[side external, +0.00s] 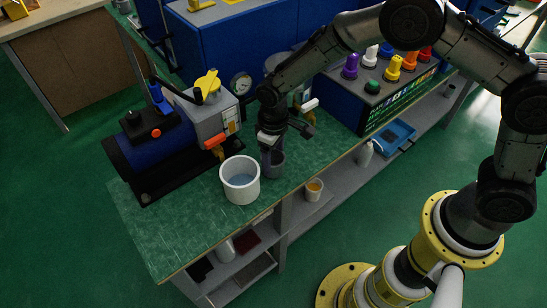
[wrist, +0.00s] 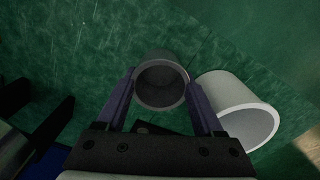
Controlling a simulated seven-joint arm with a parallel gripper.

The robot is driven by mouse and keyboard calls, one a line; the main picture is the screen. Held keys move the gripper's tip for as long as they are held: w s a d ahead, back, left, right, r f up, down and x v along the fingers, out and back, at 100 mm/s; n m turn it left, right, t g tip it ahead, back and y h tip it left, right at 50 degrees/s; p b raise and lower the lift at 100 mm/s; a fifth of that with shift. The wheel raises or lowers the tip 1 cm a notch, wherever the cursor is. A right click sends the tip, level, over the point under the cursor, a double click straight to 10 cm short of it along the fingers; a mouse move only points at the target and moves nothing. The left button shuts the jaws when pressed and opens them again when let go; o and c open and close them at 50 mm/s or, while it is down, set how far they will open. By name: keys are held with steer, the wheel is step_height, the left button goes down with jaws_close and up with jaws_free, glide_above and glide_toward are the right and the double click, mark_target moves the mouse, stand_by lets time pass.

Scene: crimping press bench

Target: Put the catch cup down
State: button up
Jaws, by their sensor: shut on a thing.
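The catch cup appears to be the small grey cup (side external: 277,165), upright at the bench's front edge, right of a larger white cup. In the wrist view the grey cup (wrist: 161,103) sits between my two purple fingers, with its dark hollow inside showing. My gripper (side external: 267,155) points down and is shut on the grey cup. The cup's base is at or just above the green bench top (side external: 180,230); I cannot tell whether it touches. My fingers hide part of the cup in the side view.
The white cup (side external: 240,186) stands close beside, with bluish contents; it also shows in the wrist view (wrist: 246,116). A blue machine with a grey valve block (side external: 212,120) stands behind left. A panel with coloured knobs (side external: 372,88) is at right. The bench's front left is clear.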

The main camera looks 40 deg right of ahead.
steer(key=shift+f, duration=0.1)
steer(key=o, duration=1.4)
step_height(320, 180, up, 12)
steer(key=shift+r, duration=0.2)
steer(key=s+d+r+m+t, duration=0.1)
steer(key=s+d+r, duration=0.3)
steer(key=s+r, duration=0.1)
steer(key=s+d+r+m+t, duration=0.1)
steer(key=s+d+r, duration=0.4)
steer(key=s+r, duration=0.1)
steer(key=s+d+r+m+t, duration=0.1)
steer(key=s+d+r+t, duration=0.1)
steer(key=s+d+r, duration=0.2)
steer(key=shift+s+d+r, duration=0.4)
steer(key=shift+s+r, duration=0.35)
steer(key=shift+o, duration=0.2)
steer(key=s+d+f+m+t, duration=0.1)
steer(key=s+d, duration=0.1)
steer(key=s, duration=0.6)
steer(key=shift+s+d+f+m+t, duration=0.2)
steer(key=shift+s+d+m+t, duration=0.1)
steer(key=shift+s+d, duration=0.1)
